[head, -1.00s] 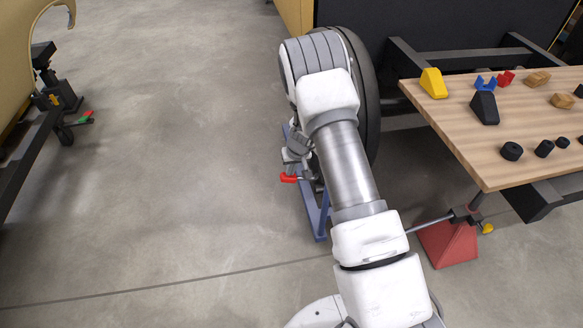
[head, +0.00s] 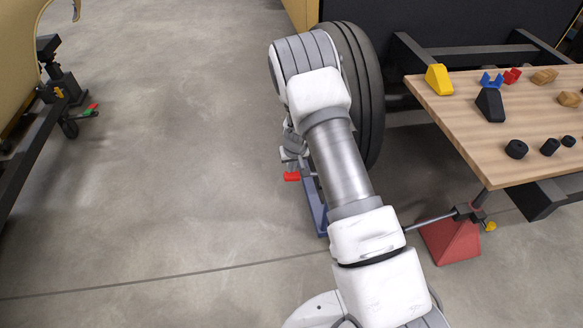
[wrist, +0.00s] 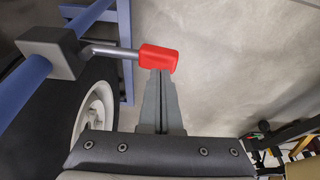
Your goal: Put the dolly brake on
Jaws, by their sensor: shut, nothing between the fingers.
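The red-ended lever (head: 292,176) of the blue wheel dolly (head: 314,208) sticks out to the left beside a large tyre (head: 358,100). In the wrist view, its red grip (wrist: 159,58) sits on a bent metal rod that comes out of a dark block (wrist: 52,53) on a blue bar (wrist: 24,92). My gripper (wrist: 160,74) is shut and empty, with its fingertips right at the lower edge of the red grip. I cannot tell whether they touch. In the head view, my gripper (head: 293,150) is partly hidden by my arm, just above the red end.
A wooden table (head: 470,135) with blocks and black knobs stands at right. A red wedge-shaped stand (head: 450,241) is below it. At left, a dark frame on casters (head: 68,128) has a small red and green pedal (head: 90,110). The floor between is clear.

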